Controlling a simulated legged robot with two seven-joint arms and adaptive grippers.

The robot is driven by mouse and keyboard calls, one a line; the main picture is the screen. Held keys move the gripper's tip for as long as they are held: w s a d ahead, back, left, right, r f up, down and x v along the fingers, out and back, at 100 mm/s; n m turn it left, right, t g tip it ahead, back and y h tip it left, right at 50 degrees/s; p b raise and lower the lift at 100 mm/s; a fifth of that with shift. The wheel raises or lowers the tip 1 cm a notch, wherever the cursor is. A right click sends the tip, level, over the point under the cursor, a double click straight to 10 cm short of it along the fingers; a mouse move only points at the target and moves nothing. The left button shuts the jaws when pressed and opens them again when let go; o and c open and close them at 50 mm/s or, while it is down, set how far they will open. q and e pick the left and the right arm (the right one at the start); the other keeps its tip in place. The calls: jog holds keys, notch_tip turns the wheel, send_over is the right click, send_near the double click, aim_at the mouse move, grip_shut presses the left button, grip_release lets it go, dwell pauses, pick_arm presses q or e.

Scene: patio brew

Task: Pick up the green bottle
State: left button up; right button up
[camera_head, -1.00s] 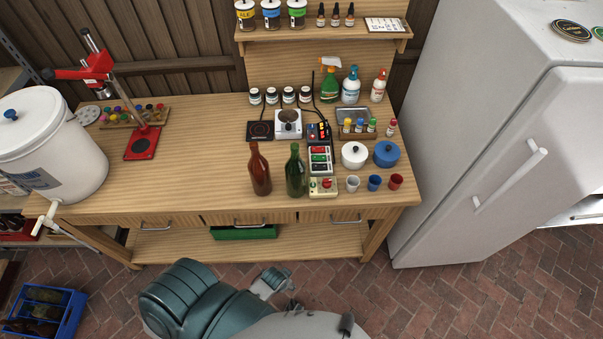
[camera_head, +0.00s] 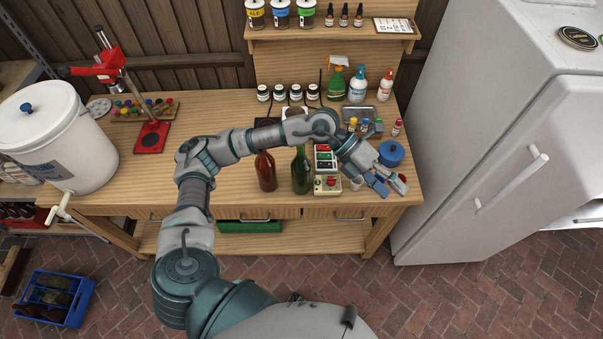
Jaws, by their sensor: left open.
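The green bottle (camera_head: 301,172) stands upright near the front of the wooden workbench, just right of a brown bottle (camera_head: 266,172). My left arm comes in from the lower left and reaches across the bench, passing over the tops of both bottles. My left gripper (camera_head: 391,189) is open and empty, to the right of the green bottle and apart from it, over the area of the small cups. It hides the white pot and most of the cups. My right gripper is not in view.
A blue pot (camera_head: 391,153) stands just behind my left gripper. A control box with a red button (camera_head: 328,184) sits right of the green bottle. A white bucket (camera_head: 52,135) stands at the left, and a white fridge (camera_head: 490,140) at the right. The bench's left-middle (camera_head: 130,180) is clear.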

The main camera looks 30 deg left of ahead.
pick_arm(q)
jog(key=w+a+f+n+t+y, duration=0.1)
jog(key=w+a+y, duration=0.1)
jog(key=a+y, duration=0.35)
jog(key=w+a+n+t+y, duration=0.1)
jog(key=w+a+y, duration=0.15)
jog(key=a, duration=0.65)
notch_tip(320, 180, up, 4)
jog(key=f+n+y, duration=0.1)
jog(key=n+y, duration=0.2)
jog(key=y, duration=0.2)
send_over(301, 151)
jog(key=s+a, duration=0.1)
jog(key=a, duration=0.1)
jog(key=f+p, duration=0.1)
jog(key=f, duration=0.4)
jog(key=w+f+p, duration=0.1)
jog(key=f+p, duration=0.1)
jog(key=f, duration=0.3)
jog(key=w+d+f+p, duration=0.1)
jog(key=f, duration=0.4)
jog(key=shift+w+f, duration=0.2)
jog(key=shift+w, duration=0.05)
jog(key=shift+f, duration=0.4)
jog(key=shift+d+r, duration=0.1)
grip_shut()
